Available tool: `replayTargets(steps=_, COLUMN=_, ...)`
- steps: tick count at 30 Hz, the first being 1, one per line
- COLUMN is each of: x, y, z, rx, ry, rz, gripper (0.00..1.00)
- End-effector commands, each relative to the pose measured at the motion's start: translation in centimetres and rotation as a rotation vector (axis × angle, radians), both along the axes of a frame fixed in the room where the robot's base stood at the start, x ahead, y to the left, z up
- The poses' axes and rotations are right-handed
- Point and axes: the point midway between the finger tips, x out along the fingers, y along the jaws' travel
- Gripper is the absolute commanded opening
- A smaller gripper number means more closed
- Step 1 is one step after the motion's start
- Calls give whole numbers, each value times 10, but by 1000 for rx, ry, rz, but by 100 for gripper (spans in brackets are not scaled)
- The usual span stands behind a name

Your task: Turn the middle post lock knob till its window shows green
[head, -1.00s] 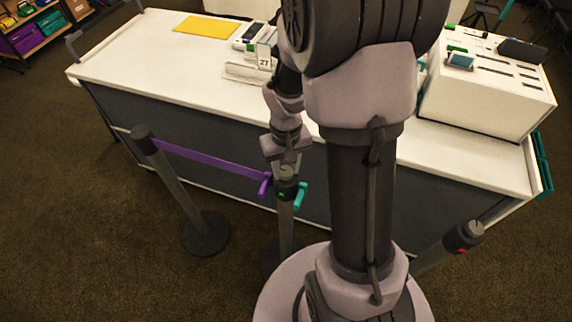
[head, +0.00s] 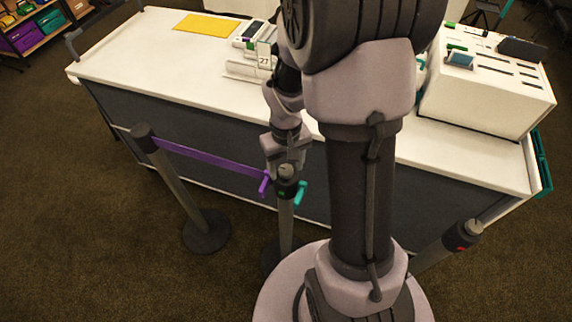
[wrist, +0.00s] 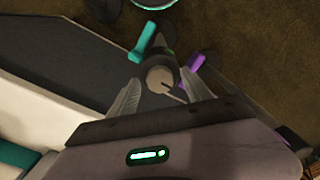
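The middle post (head: 285,222) stands in front of the counter. Its grey round lock knob (head: 286,170) sits on top of the dark post head, and a small green patch, its window (head: 281,193), shows on the head. My gripper (head: 284,163) is over the post top, pointing down. In the wrist view the knob (wrist: 160,78), with a dark line across its top, lies between my two fingertips (wrist: 160,76). A gap shows on each side, so the gripper looks open around the knob without gripping it.
The white counter (head: 150,55) stands close behind.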

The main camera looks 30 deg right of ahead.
Motion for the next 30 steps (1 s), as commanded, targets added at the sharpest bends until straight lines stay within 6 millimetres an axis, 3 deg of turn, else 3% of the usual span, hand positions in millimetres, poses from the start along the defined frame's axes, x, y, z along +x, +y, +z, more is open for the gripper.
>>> replayTargets(steps=4, x=0, y=0, z=3, rx=0, ry=0, rz=0, gripper=58)
replayTargets(steps=7, x=0, y=0, z=18, rx=0, ry=-2, rz=0, gripper=58)
replayTargets(steps=15, x=1, y=0, z=107, rx=-2, ry=-5, rz=-1, gripper=58)
replayTargets(steps=21, x=0, y=0, z=158, rx=-1, ry=-2, rz=0, gripper=58)
replayTargets(steps=25, x=0, y=0, z=172, rx=0, ry=-2, rz=0, gripper=58)
replayTargets(steps=30, x=0, y=0, z=175, rx=0, ry=0, rz=0, gripper=58)
